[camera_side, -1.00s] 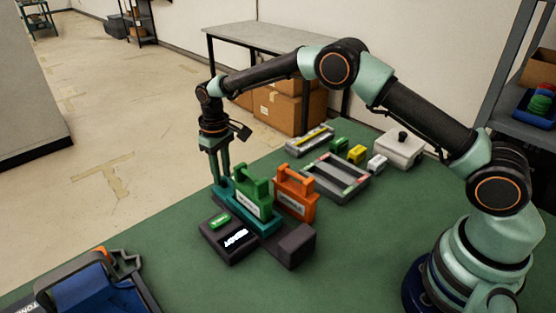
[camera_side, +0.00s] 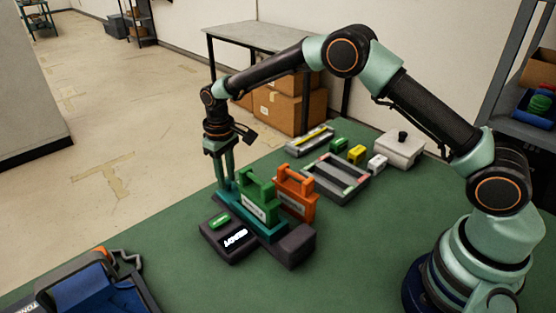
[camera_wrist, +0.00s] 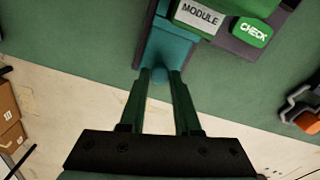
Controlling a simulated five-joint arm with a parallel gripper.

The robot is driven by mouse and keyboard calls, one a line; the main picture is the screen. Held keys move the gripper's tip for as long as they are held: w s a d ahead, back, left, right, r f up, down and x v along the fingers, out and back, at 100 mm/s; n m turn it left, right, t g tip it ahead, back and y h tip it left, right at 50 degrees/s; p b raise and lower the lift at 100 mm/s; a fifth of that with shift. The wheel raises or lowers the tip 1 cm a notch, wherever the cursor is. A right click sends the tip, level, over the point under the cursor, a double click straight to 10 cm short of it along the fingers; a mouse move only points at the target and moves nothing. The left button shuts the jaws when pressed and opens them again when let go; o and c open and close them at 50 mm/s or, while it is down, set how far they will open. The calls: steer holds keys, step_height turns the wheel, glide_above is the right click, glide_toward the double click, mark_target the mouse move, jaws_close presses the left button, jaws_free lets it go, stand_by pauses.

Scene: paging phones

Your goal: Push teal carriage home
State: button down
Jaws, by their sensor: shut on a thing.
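The teal carriage (camera_side: 272,236) lies low on a dark grey base, with a green handled module (camera_side: 257,203) standing on it. My gripper (camera_side: 229,188) points down at the carriage's far left end, its fingers close together. In the wrist view, the fingertips (camera_wrist: 160,74) are shut on a small round teal knob (camera_wrist: 159,77) at the end of the carriage (camera_wrist: 169,50). The module (camera_wrist: 206,12) shows a white label reading MODULE. The carriage's far end is out of the wrist view.
An orange handled block (camera_side: 296,192) stands close behind the green module. A grey frame (camera_side: 338,180) lies behind; a blue bin (camera_side: 100,290) is front left.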

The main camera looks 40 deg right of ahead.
mark_target(236, 196)
steer(key=shift+s, duration=1.85)
steer(key=c, duration=0.6)
jaws_free()
step_height(236, 196, up, 12)
steer(key=shift+r, duration=0.1)
